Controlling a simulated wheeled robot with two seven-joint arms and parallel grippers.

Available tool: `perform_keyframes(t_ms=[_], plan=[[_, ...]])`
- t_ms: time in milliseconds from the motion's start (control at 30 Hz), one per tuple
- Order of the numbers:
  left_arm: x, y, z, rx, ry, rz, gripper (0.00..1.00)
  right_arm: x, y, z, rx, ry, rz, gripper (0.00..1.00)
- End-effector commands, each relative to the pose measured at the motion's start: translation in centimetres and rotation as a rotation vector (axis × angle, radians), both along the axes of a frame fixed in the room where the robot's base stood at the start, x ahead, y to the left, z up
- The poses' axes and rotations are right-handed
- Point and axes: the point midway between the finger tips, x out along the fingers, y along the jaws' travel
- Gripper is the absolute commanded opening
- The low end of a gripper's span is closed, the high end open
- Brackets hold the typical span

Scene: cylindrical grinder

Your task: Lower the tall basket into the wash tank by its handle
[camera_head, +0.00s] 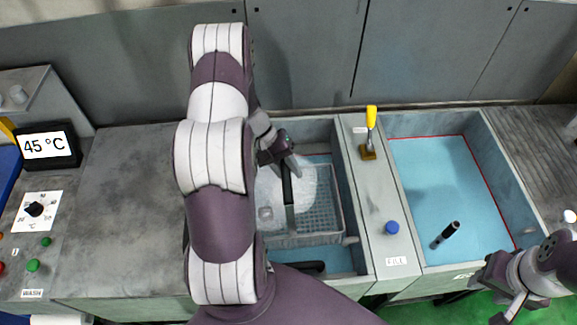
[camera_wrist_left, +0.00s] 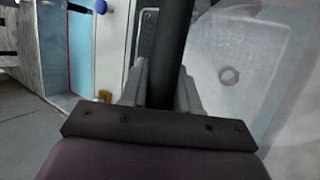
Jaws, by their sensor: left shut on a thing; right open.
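The grey mesh basket (camera_head: 325,209) is within the walls of the left, wash tank (camera_head: 351,190), with blue liquid around it. I cannot tell whether it rests on the bottom. Its black handle (camera_head: 289,200) crosses over it. My left gripper (camera_head: 283,160) is shut on the handle, which also shows between the fingers in the left wrist view (camera_wrist_left: 171,50). A whitish translucent patch covers part of the basket, and a small round ring (camera_wrist_left: 228,76) shows there. My arm hides the tank's left side. My right gripper (camera_head: 512,296) is open and empty at the lower right.
A second tank (camera_head: 430,185) with blue liquid and a black upright post (camera_head: 445,234) lies to the right. The divider carries a yellow-handled lever (camera_head: 371,118) and a blue knob (camera_head: 391,227). A 45 °C display (camera_head: 46,145) and wash controls stand left. The grey worktop (camera_head: 125,200) is clear.

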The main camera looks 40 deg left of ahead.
Motion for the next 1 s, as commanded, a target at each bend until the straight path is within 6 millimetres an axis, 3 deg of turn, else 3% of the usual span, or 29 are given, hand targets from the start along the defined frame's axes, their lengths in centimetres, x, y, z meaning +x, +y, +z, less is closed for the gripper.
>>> perform_keyframes(t_ms=[100,1000], plan=[[0.0,0.0,-2.2,-0.001,0.0,0.0,0.0,0.0,0.0,-1.7,0.0,0.0,0.0,0.43],[0.0,0.0,-15.1,0.0,-0.001,0.001,0.0,0.0,0.0,-12.4,0.0,0.0,0.0,0.43]])
